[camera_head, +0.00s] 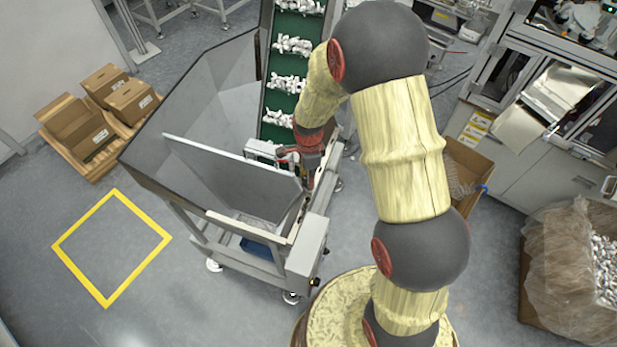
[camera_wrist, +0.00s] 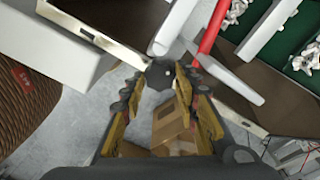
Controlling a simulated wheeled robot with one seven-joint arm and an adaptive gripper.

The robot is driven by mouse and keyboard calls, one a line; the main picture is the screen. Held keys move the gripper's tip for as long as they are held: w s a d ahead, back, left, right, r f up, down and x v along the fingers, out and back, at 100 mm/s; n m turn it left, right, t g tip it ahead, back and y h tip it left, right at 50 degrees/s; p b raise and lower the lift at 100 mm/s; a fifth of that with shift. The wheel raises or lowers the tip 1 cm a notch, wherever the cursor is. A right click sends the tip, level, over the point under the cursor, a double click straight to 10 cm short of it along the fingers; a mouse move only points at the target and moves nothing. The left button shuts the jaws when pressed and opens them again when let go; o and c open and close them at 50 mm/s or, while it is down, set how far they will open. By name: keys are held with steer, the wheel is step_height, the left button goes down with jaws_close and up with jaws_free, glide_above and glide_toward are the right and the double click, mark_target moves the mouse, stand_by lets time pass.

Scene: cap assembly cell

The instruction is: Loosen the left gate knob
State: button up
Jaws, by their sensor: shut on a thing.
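A dark round knob (camera_wrist: 159,75) sits between my fingertips in the wrist view, beside the end of a pale metal bar. My gripper (camera_wrist: 158,80) is shut on the knob, with one yellow-and-black finger on each side. The knob's far side is hidden, and I cannot tell how far it is turned. In the head view my arm reaches to the hopper (camera_head: 228,167), near the foot of the conveyor. The knob and my fingertips cannot be made out there.
A green conveyor (camera_head: 287,83) carries white parts. A red bar (camera_wrist: 214,25) lies close to my right finger. Cardboard boxes (camera_head: 76,129) stand at the left behind a yellow floor square (camera_head: 112,247). A bagged box of parts (camera_head: 565,270) stands at right.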

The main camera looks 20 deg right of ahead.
steer(key=n, duration=0.4)
steer(key=shift+w+b, duration=0.1)
steer(key=shift+b, duration=0.25)
steer(key=shift+n, duration=1.9)
steer(key=shift+b, duration=0.3)
steer(key=o, duration=1.2)
steer(key=shift+c, duration=0.2)
